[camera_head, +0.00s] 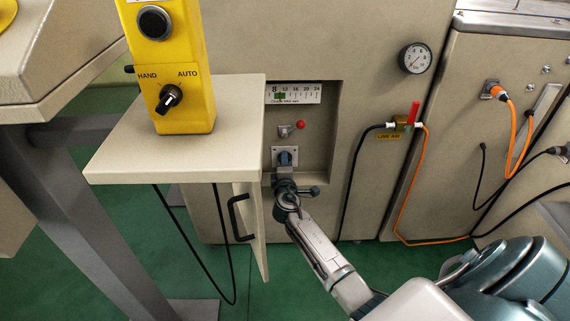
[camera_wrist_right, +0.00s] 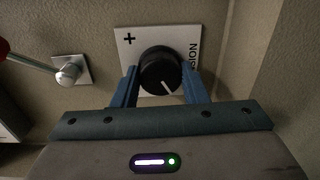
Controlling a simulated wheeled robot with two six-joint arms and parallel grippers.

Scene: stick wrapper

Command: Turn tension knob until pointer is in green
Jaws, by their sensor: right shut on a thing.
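The tension knob (camera_wrist_right: 162,72) is round and black with a white line, on a pale plate (camera_wrist_right: 129,51) with a plus sign and partly hidden lettering. My right gripper (camera_wrist_right: 160,80) is shut on it, one blue finger on each side. In the head view, my right gripper (camera_head: 285,160) reaches into the recess and hides most of the knob. Above it is the tension scale (camera_head: 303,94), with numbers and a green band (camera_head: 280,96) toward its left. The pointer is too small to place surely against the band. My left gripper is not in view.
A lever with a red ball (camera_head: 300,125) sits just above the knob. A yellow control post (camera_head: 185,80) stands on a beige shelf (camera_head: 110,164) to the left, with an ajar door (camera_head: 252,225) below. A gauge (camera_head: 415,58) and red-handled valve (camera_head: 413,112) are right.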

